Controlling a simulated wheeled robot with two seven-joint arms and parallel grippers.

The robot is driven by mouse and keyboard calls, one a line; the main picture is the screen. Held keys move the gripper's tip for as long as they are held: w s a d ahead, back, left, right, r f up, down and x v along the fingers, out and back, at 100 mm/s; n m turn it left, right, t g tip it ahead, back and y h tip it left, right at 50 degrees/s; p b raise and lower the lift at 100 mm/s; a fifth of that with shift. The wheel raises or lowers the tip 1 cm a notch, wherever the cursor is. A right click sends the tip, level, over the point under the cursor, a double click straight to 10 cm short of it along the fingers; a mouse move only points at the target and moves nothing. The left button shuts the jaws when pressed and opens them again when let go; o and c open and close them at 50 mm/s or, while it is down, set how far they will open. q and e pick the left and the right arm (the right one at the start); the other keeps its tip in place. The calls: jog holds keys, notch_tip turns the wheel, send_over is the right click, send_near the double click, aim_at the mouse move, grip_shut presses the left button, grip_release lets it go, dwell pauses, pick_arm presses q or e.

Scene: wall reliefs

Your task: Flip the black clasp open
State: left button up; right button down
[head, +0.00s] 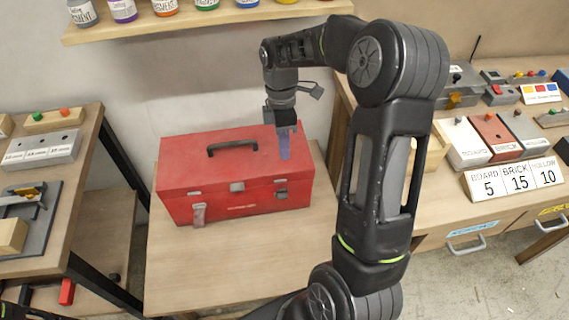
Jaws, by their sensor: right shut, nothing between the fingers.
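A red toolbox (236,172) with its lid down stands on a wooden table. The black clasp (281,193) appears to be the dark fitting on the right of its front face, just below a small grey piece; its exact position is too small to tell. A lighter latch (199,213) hangs low on the front's left side. A grey lock plate (237,187) sits at front centre. My right gripper (285,156) points down over the right part of the lid, behind and above the dark clasp, shut and empty. Contact with the lid cannot be told. My left gripper is not in view.
A black handle (232,147) lies on the lid. A shelf with several jars (165,7) is above. Side benches stand left (60,180) and right (440,215), carrying blocks and signs. The table (215,270) is bare in front of the toolbox.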

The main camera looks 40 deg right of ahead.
jog(key=p, duration=0.1)
send_near(286, 192)
jog(key=x, duration=0.5)
jog(key=shift+w+d+f, duration=0.25)
jog(key=shift+d, duration=0.05)
